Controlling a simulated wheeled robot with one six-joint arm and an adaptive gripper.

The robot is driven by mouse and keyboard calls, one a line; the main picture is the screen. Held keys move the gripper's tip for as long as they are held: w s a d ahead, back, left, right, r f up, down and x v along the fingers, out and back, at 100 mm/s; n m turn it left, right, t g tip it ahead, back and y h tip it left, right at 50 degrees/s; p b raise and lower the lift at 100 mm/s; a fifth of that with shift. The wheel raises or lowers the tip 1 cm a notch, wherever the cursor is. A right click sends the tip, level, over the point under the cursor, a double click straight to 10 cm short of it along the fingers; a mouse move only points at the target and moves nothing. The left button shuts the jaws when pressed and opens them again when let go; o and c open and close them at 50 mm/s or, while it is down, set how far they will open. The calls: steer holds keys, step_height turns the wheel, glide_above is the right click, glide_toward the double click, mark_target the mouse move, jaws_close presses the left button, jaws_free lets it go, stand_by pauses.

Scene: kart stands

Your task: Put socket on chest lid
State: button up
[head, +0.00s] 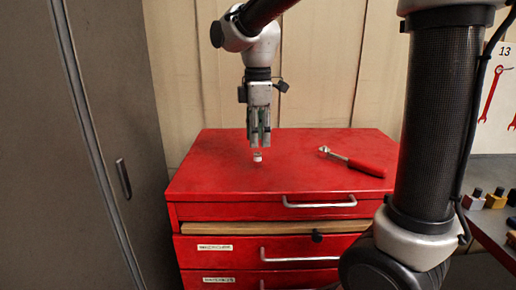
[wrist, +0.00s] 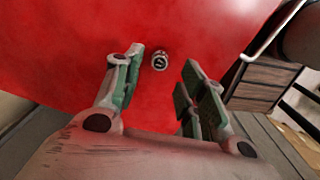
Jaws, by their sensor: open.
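The red chest lid (head: 213,178) is the flat top of a red tool chest in the head view; it also fills much of the wrist view (wrist: 60,55). The socket (head: 257,157) is a small silver and white cylinder just below my fingertips in the head view. In the wrist view the socket (wrist: 160,62) shows its round open end against the red lid, beyond and between my fingertips. My gripper (head: 259,140) points down over the lid with its fingers apart and nothing between them. I cannot tell for sure whether the socket touches the lid.
A ratchet with a red handle (head: 366,168) lies on the lid to the right. Drawers with silver handles (head: 300,254) are below the lid. A grey cabinet (head: 100,130) stands at the left. Small coloured blocks (head: 494,199) sit on a bench at the right. The lid's left part is clear.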

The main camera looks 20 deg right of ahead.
mark_target(258, 153)
step_height(258, 153, up, 7)
steer(key=s+d+f+m+t, duration=0.2)
steer(key=s+d+f+m, duration=0.2)
steer(key=s+d+m, duration=0.3)
steer(key=s+d+f+m+t, duration=0.2)
steer(key=s+d+m, duration=0.6)
steer(key=s, duration=0.4)
steer(key=shift+f+m, duration=0.6)
steer(key=shift+f, duration=0.3)
steer(key=shift+s, duration=0.1)
